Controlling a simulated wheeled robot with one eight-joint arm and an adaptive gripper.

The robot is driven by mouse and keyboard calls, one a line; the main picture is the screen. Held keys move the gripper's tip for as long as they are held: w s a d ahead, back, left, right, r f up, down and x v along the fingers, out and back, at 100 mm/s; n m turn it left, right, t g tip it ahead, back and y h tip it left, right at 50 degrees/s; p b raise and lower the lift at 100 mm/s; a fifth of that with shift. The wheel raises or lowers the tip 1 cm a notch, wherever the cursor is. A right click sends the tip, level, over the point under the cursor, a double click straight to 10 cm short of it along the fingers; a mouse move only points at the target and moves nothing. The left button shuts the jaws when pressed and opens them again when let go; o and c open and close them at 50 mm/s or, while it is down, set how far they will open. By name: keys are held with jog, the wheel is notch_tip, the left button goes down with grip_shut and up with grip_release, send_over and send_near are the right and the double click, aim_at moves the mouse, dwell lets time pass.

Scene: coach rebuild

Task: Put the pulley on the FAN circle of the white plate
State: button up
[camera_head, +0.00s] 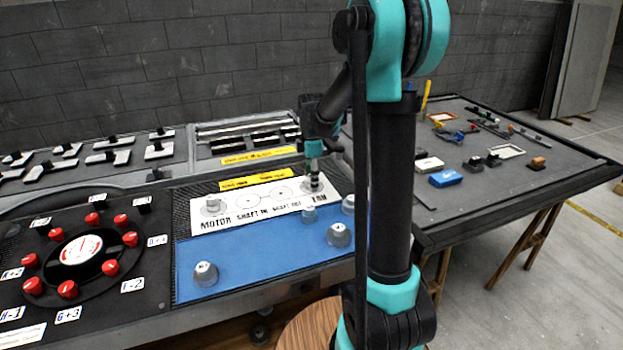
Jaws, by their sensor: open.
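The white plate (255,217) lies at the back of the blue mat, with printed circles and the labels MOTOR, SHAFT IN, SHAFT OUT and FAN. One grey pulley (213,206) stands on the MOTOR circle. A small grey-blue pulley (309,214) is at the plate's front edge near the FAN label. More grey pulleys stand on the blue mat at front left (205,274) and at right (339,236), and another is beside the plate's right end (348,204). My gripper (315,186) is open, pointing down at the FAN circle, whose middle it hides. I cannot tell what is between its fingers.
A black dial panel with red knobs (83,249) is at left. Yellow label strips (255,180) lie behind the plate. A dark table (480,190) with small parts, including a blue block (445,178), is at right. My arm hides the area right of the mat.

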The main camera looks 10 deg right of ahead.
notch_tip(320, 180, up, 12)
dwell(0.6)
jog(key=shift+s+r, duration=0.1)
